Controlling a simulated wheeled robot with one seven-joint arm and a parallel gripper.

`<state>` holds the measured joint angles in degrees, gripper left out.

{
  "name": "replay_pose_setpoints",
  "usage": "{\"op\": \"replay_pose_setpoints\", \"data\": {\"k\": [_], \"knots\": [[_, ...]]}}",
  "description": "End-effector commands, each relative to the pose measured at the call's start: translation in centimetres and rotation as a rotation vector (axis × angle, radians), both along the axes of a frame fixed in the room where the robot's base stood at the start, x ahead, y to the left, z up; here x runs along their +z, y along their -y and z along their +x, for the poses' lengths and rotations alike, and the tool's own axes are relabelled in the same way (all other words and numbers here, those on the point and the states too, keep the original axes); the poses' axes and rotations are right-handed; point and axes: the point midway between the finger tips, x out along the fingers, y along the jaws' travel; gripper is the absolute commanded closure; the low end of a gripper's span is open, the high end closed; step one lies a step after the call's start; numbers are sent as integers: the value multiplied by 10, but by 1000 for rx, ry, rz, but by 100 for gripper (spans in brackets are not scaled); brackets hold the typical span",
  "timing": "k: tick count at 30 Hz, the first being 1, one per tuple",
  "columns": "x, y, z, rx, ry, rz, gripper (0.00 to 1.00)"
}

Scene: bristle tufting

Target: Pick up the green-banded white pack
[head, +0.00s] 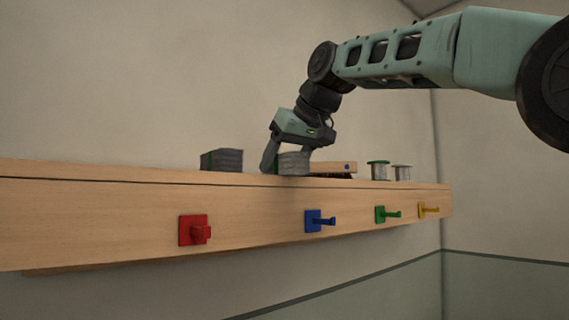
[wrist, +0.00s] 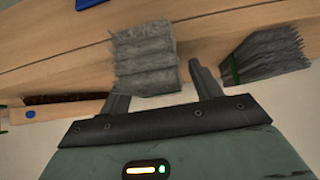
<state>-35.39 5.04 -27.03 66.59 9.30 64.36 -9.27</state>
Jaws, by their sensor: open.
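A grey-looking bristle pack with a green band (wrist: 265,55) lies at the right in the wrist view. In the head view, the pack (head: 221,160) at the left of the shelf appears to be the same one. A second grey pack (wrist: 145,57) lies between my fingers' line in the wrist view; no band shows on it there. It also shows in the head view (head: 293,164). My gripper (wrist: 160,82) is open, its fingers pointing at this second pack, one to each side. I cannot tell whether they touch it. The green-banded pack is outside my right finger.
A wooden brush block with a blue dot (head: 335,167) lies just right of my gripper in the head view. Two spools (head: 379,170) (head: 403,172) stand beyond it. Red, blue, green and yellow hooks stick out of the wooden shelf's front (head: 100,205).

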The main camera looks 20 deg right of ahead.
Motion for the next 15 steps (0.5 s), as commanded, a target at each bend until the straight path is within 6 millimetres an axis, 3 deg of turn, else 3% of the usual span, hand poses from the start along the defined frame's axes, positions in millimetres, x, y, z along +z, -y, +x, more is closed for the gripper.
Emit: {"op": "replay_pose_setpoints", "data": {"k": [3,8,15], "knots": [[0,0,0,0,0,0,39],[0,0,0,0,0,0,84],[1,0,-1,-1,1,1,86]]}}
